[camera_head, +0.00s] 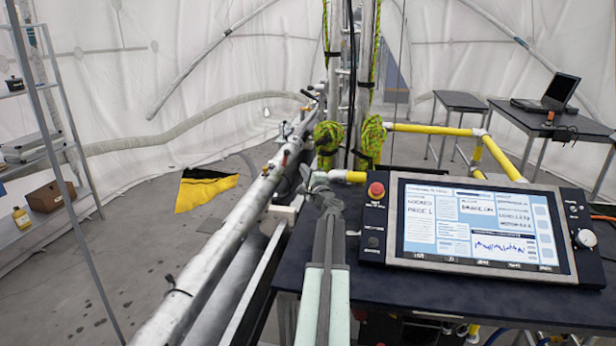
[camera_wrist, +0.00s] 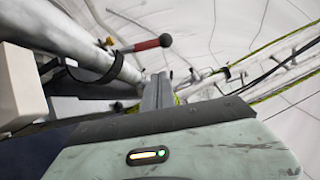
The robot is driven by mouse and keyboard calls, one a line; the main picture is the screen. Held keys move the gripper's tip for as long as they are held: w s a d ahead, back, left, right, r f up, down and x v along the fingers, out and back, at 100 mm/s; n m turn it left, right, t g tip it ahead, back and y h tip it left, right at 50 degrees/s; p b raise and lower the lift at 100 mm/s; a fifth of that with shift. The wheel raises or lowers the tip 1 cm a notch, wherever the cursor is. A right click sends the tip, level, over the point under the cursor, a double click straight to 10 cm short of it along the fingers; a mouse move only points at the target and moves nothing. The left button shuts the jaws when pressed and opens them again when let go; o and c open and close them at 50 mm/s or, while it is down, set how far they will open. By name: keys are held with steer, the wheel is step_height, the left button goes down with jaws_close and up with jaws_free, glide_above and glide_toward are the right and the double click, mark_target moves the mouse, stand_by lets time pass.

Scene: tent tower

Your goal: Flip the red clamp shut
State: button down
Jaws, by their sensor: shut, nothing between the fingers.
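A clamp lever with a red grip (camera_wrist: 152,44) shows in the wrist view, above and left of the fingers. Its thin metal rod runs left to a fitting by the thick grey pipe (camera_wrist: 70,45). The grip sticks out to the side of the pipe; I cannot tell the clamp's latch state. In the head view, a small reddish part (camera_head: 285,159) on the long pipe may be this clamp, but it is too small to be sure. My gripper (camera_wrist: 158,90) is shut and empty, apart from the red grip. In the head view my gripper (camera_head: 321,182) is beside the long pipe, left of the console.
A control console (camera_head: 480,226) with a red button (camera_head: 376,190) stands on a dark table close on the right. A yellow and black pennant (camera_head: 205,190) is left of the pipe. Green rope coils (camera_head: 328,137) hang on the mast. Open floor lies left.

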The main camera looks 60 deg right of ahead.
mark_target(287, 176)
steer(key=w+d+r+p, duration=0.1)
steer(key=w, duration=0.4)
steer(key=shift+w+r, duration=0.15)
steer(key=shift+w, duration=0.25)
